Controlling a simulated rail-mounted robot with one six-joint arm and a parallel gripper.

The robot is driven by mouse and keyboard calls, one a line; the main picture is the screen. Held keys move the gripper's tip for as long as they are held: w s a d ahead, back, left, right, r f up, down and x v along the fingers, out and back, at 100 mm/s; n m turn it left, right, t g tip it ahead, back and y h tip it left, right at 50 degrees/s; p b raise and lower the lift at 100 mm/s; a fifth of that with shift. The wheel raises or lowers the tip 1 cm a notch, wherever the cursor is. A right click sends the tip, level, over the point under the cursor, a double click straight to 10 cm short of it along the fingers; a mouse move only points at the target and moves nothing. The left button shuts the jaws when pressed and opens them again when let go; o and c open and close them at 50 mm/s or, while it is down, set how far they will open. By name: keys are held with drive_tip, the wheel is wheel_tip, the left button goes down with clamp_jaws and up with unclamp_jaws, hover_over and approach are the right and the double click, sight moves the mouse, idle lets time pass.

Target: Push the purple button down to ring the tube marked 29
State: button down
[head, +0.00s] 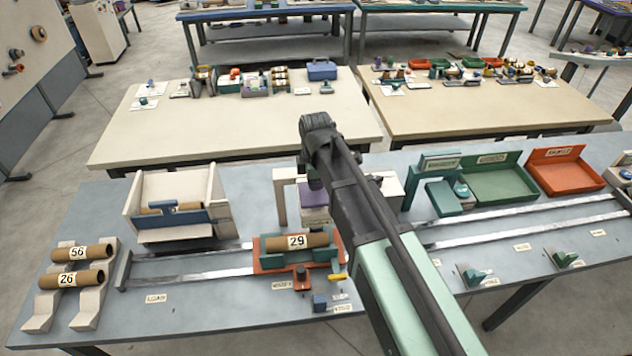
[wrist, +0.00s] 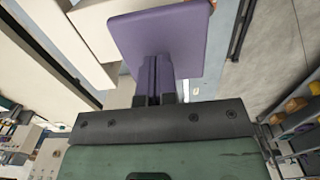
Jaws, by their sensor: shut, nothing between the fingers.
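The purple button (head: 313,194) is a flat square plate under a beige frame, partly hidden behind my arm in the head view. It fills the upper middle of the wrist view (wrist: 165,40). My gripper (head: 315,182) is shut and empty, with its fingers close together at the plate. I cannot tell whether they touch it. The tube marked 29 (head: 296,241) is brown cardboard with a white label. It lies level in an orange and green carriage (head: 271,266), just in front of the button's frame.
Two tubes marked 56 (head: 84,252) and 26 (head: 78,279) lie on a beige rack at left. A beige bin (head: 148,186) stands behind the metal rails (head: 190,277). Green (head: 495,178) and orange (head: 562,173) trays stand at right. My arm hides the bench's middle.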

sight(317, 195)
drive_tip(key=shift+f, duration=0.45)
drive_tip(key=f+b, duration=0.4)
drive_tip(key=b, duration=0.1)
drive_tip(key=shift+s+d+f, duration=0.1)
drive_tip(key=shift+s+f, duration=0.2)
drive_tip(key=shift+f, duration=0.05)
drive_tip(key=shift+s+d+r, duration=0.1)
drive_tip(key=shift+s+r, duration=0.05)
drive_tip(key=shift+s, duration=0.25)
wheel_tip(317, 195, up, 15)
drive_tip(key=w+p, duration=0.1)
drive_tip(key=p, duration=1.4)
drive_tip(key=shift+w, duration=0.15)
